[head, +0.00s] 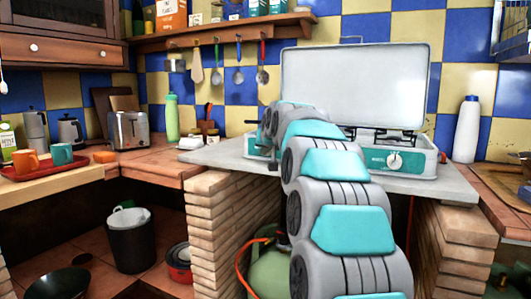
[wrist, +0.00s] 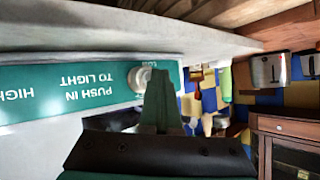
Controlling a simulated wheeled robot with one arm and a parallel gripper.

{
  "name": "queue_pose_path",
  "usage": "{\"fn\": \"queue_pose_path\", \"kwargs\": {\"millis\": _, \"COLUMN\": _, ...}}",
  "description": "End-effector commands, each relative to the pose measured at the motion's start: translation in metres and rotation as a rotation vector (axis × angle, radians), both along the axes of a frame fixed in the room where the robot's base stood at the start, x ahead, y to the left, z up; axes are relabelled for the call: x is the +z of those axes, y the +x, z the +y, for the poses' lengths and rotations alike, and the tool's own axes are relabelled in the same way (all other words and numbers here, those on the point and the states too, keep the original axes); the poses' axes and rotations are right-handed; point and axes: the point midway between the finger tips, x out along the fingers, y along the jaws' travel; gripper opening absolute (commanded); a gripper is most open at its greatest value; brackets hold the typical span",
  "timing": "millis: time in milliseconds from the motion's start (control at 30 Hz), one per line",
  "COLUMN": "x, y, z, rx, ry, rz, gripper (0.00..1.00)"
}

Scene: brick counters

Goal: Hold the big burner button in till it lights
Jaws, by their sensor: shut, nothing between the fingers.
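The camp stove (head: 430,163) stands on a grey slab with its pale lid raised. Its front has a teal panel with a round white knob (head: 394,161) at the right. In the wrist view the teal panel (wrist: 70,92) appears upside down and reads "PUSH IN TO LIGHT". A round pale knob or button (wrist: 137,77) sits beside those words. My gripper (wrist: 159,75) is shut and empty, with its tip overlapping this knob's right edge in the picture. I cannot tell whether they touch. In the head view my arm hides the panel's left part.
Brick piers (head: 228,225) hold up the slab. A green gas bottle (head: 268,275) with an orange hose stands below. A white bottle (head: 467,130) stands right of the stove. A toaster (head: 129,131) and a green bottle (head: 172,118) are on the left counter.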

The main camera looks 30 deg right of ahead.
Motion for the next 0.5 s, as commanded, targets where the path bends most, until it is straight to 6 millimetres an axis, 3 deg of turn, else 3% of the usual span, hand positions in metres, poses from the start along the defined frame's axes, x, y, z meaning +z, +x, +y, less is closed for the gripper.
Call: {"fn": "queue_pose_path", "kwargs": {"millis": 500, "x": -0.001, "y": -0.010, "z": 0.012, "rx": 0.000, "ry": 0.000, "rz": 0.000, "gripper": 0.00}}
